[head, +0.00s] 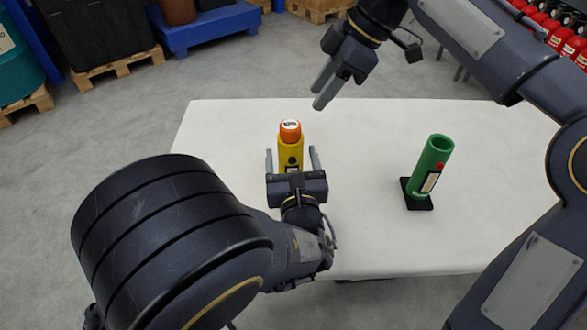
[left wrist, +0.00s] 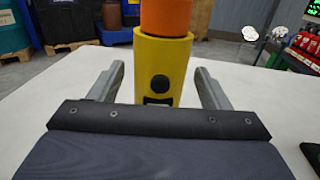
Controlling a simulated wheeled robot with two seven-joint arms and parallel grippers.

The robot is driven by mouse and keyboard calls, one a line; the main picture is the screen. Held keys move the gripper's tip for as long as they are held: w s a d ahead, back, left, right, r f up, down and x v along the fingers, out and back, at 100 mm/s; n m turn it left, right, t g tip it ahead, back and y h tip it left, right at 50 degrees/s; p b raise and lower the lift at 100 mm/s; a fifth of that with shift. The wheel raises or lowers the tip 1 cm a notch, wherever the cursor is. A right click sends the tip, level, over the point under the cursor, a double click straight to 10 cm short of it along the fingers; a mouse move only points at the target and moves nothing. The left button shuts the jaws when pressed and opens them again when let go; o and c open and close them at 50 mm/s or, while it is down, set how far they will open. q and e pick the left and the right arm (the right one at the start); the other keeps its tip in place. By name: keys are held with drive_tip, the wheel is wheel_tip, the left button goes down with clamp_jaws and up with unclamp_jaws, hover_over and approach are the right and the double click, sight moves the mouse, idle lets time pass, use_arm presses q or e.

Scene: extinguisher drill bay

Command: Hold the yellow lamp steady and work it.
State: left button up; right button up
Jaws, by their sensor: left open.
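My left gripper (head: 293,160) is open, with one finger on each side of the lamp's body. In the left wrist view the lamp (left wrist: 161,65) stands between the fingers (left wrist: 158,85), with a gap on both sides and a round black button facing the camera. Its lower end is partly hidden by the gripper. My right gripper (head: 322,92) is in the air above the table's far edge, beyond the lamp; its fingers look close together, and the gap is unclear.
The table's left part is clear.

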sight(290, 147)
use_arm(q)
drive_tip(key=shift+w+a, duration=0.2)
drive_tip(key=shift+w, duration=1.65)
drive_tip(key=c, duration=1.4)
use_arm(e)
drive_tip(key=shift+o, duration=0.4)
